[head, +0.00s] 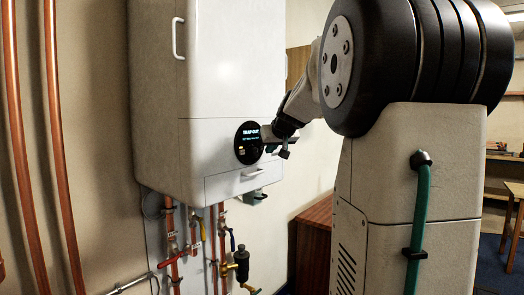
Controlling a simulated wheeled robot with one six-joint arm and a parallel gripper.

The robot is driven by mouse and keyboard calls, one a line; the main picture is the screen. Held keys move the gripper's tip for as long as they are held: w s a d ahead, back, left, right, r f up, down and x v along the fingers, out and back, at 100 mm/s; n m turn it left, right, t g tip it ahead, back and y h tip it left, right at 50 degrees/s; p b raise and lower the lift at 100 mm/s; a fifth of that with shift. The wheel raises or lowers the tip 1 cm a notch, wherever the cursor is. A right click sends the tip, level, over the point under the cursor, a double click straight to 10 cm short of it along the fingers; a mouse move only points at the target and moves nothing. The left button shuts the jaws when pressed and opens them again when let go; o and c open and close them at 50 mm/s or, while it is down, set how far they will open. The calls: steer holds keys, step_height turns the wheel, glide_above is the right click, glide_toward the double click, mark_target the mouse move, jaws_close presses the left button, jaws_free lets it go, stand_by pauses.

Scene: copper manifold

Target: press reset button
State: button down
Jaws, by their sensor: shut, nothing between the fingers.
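A white boiler (220,80) hangs on the wall at the centre left. On its lower front is a round black display (248,143) with the text "TRAP OUT" and a smaller blurred line. I cannot make out a separate reset button; my gripper may hide part of the panel. My gripper (270,146) is shut and empty at the right edge of the display. I cannot tell whether it touches the panel.
Copper pipes (62,150) run up the wall at the left. Below the boiler are pipes with a red valve handle (175,257) and a brass fitting (241,263). A drawer front with a handle (253,173) is under the display. A wooden cabinet (313,240) stands behind my arm.

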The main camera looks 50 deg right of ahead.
steer(key=shift+w, duration=0.15)
steer(key=shift+w, duration=0.3)
steer(key=shift+w, duration=0.35)
stand_by(0.6)
steer(key=shift+s, duration=0.8)
steer(key=s, duration=0.5)
steer(key=shift+d, duration=0.2)
stand_by(0.9)
